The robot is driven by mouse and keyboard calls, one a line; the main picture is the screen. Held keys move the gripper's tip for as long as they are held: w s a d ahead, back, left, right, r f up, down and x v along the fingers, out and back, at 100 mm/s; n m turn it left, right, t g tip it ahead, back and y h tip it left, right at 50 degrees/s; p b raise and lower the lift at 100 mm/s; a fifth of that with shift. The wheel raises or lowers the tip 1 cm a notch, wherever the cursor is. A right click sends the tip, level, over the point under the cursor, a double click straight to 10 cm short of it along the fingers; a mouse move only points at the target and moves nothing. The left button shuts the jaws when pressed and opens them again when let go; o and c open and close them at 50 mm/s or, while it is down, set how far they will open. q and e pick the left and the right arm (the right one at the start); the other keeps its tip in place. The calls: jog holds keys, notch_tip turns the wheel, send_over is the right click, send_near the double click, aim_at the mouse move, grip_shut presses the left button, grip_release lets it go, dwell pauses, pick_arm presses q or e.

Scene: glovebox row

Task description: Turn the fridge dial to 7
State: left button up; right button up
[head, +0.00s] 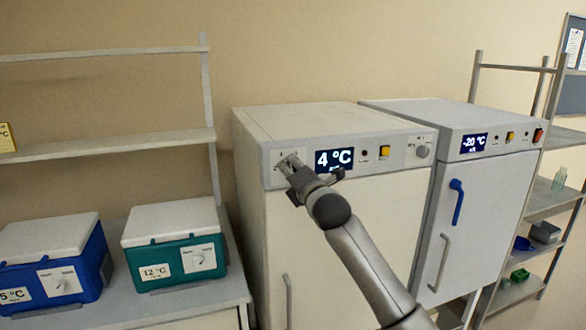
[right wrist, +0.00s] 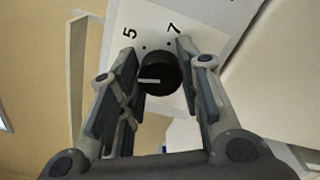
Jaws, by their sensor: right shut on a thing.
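The fridge (head: 250,160) is the white cabinet in the middle of the head view, and its display (head: 334,160) reads 4 °C. My right gripper (head: 291,164) is at the plate left of that display and covers the dial there. In the right wrist view the dial (right wrist: 160,72) is a round black knob with a white pointer line, between the fingers of my right gripper (right wrist: 158,80). The gripper is shut on it. The pointer line points left in that view, not at the printed 5 or 7 above the knob. My left gripper is not in view.
A freezer (head: 480,220) reading -20 °C with a blue handle stands right of the fridge. A second grey knob (head: 423,151) is at the fridge panel's right end. Blue (head: 60,285) and green (head: 170,255) cool boxes sit on the left bench.

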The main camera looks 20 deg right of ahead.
jog(key=m+p, duration=0.1)
jog(key=m, duration=0.3)
jog(key=shift+m, duration=0.3)
jog(key=m+p, duration=0.1)
jog(key=m, duration=0.4)
jog(key=shift+f+p, duration=0.1)
jog(key=shift+p, duration=0.25)
jog(key=m+p, duration=0.2)
jog(key=m, duration=0.9)
jog(key=shift+f+m, duration=0.15)
jog(key=shift+m, duration=0.15)
jog(key=o, duration=1)
jog(key=shift+c, duration=0.2)
jog(key=shift+o, duration=0.2)
